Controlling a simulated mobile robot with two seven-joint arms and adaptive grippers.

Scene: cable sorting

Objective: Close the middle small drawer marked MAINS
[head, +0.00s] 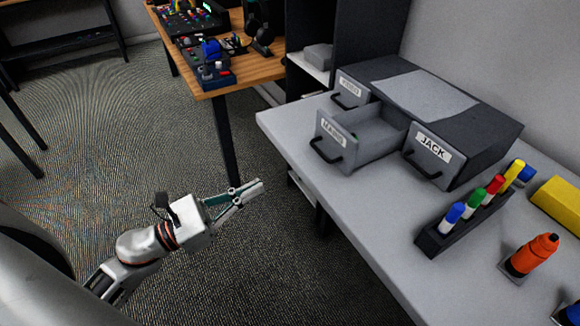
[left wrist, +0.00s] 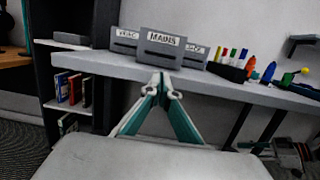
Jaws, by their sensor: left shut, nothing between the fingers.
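The middle drawer marked MAINS (head: 338,143) is pulled out of the grey drawer unit (head: 490,113) on the light grey table. It looks empty inside, and its black handle faces me. The JACK drawer (head: 428,157) beside it is shut, and so is the drawer on its far side (head: 349,89). My left gripper (head: 257,187) is shut and empty, off the table's edge, to the left of and apart from the MAINS drawer. In the left wrist view the MAINS drawer front (left wrist: 162,47) stands straight beyond the closed fingertips (left wrist: 161,80).
A wooden desk (head: 262,68) with electronics is at the back. The table strip before the drawers is clear.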

